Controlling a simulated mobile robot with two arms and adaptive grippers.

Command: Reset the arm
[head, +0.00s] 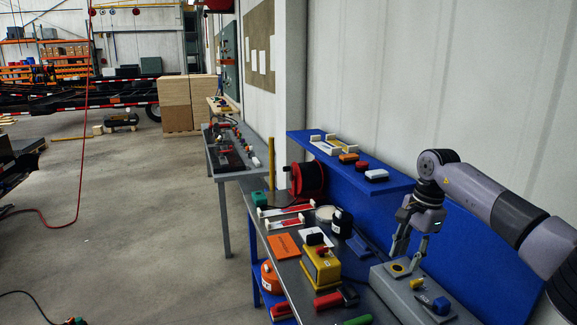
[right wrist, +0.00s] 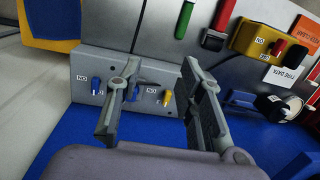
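My right gripper (head: 409,262) comes down from the right over the grey control box (head: 388,289) on the workbench. Its two fingers are apart with nothing held between them. In the right wrist view the open fingers (right wrist: 160,72) reach toward the face of the grey box (right wrist: 88,65). A yellow knob (right wrist: 167,97) shows between the fingers, and a blue knob (right wrist: 97,83) sits left of them. In the head view I see the yellow knob (head: 417,284) and the blue knob (head: 441,305) on the box top. I cannot tell whether a finger touches the box. My left gripper is out of view.
The workbench holds a yellow box (head: 321,268), an orange card (head: 284,246) and red and green handles. A blue shelf (head: 386,185) with small parts stands behind, against the wall. A second table (head: 238,174) stands farther back.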

